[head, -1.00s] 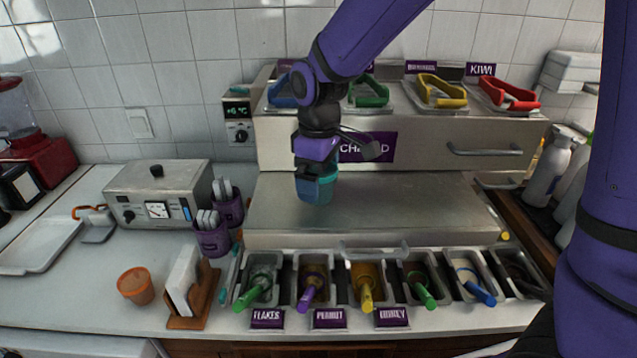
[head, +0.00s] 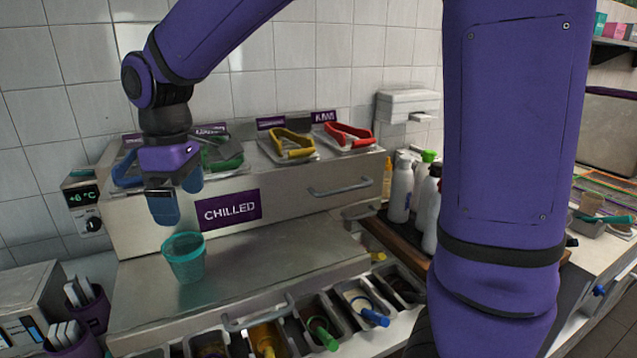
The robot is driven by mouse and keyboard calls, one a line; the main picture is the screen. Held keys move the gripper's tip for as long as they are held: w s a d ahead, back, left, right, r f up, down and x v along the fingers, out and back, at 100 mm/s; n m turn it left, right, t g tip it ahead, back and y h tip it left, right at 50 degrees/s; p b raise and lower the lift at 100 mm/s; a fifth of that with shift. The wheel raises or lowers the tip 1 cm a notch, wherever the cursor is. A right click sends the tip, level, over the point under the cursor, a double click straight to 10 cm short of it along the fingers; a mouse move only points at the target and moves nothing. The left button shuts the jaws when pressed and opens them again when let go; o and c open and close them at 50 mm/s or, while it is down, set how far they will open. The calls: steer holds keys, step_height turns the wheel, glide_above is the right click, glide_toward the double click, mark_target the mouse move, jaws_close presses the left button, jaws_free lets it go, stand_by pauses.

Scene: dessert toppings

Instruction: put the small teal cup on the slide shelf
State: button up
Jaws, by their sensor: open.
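The small teal cup (head: 185,260) stands upright on the flat steel shelf (head: 250,247), the slide surface in front of the chilled cabinet, toward its left part. My gripper (head: 176,205) is open above the cup, its blue fingertips pointing down and clear of the rim. The fingers hold nothing. The cup's front and rim show fully.
The chilled cabinet (head: 285,205) with its handle stands behind the shelf, with coloured tongs (head: 290,145) on top. Topping bins with coloured spoons (head: 322,335) line the front. White bottles (head: 401,188) stand to the right. The shelf right of the cup is bare.

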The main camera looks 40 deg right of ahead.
steer(key=s+d+r+m+t, duration=0.2)
steer(key=s+d+m, duration=0.3)
steer(key=s+d, duration=0.4)
steer(key=s+d+r+m+t, duration=0.2)
steer(key=s+d+m, duration=0.3)
steer(key=s+d, duration=0.4)
steer(key=shift+s+d+r+m+t, duration=0.15)
steer(key=shift+s+r+m+t, duration=0.2)
steer(key=shift+s+t, duration=0.4)
steer(key=shift+s+g, duration=0.1)
steer(key=shift+g, duration=0.15)
